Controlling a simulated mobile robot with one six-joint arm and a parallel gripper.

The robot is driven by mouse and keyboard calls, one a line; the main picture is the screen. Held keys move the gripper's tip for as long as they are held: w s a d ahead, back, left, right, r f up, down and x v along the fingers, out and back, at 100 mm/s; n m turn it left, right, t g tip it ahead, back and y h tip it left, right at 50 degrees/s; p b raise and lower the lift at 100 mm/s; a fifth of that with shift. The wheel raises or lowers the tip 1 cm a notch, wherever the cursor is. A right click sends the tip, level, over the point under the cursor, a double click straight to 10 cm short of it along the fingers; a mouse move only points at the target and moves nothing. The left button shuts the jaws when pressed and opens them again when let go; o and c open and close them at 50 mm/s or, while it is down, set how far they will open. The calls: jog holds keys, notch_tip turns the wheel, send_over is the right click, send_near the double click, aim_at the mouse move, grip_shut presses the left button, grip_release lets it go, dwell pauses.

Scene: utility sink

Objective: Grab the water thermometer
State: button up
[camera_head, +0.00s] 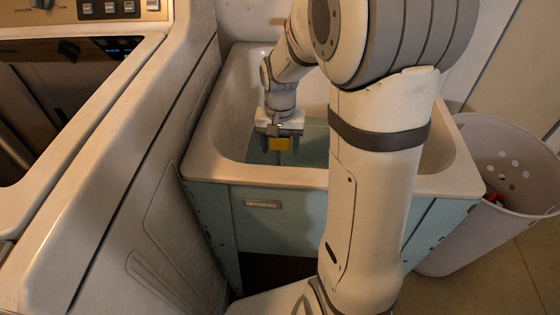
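My gripper (279,149) points down inside the utility sink (235,112), close above or at the pale blue-green surface in it. A small yellow block-shaped thing (279,144) shows between the two dark fingers. It may be the water thermometer, but it is too small to be sure. The fingers stand apart on its left and right sides. I cannot tell whether they touch it or whether it lies just behind or below them. My arm hides the right part of the basin.
A worn white washing machine (150,130) with an open top stands close on the left. A light bin (500,170) with round holes and something red inside stands right of the sink. The sink's front rim (270,177) is raised around the basin.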

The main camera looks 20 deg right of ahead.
grip_shut()
dwell(0.4)
jog(key=shift+r, duration=0.1)
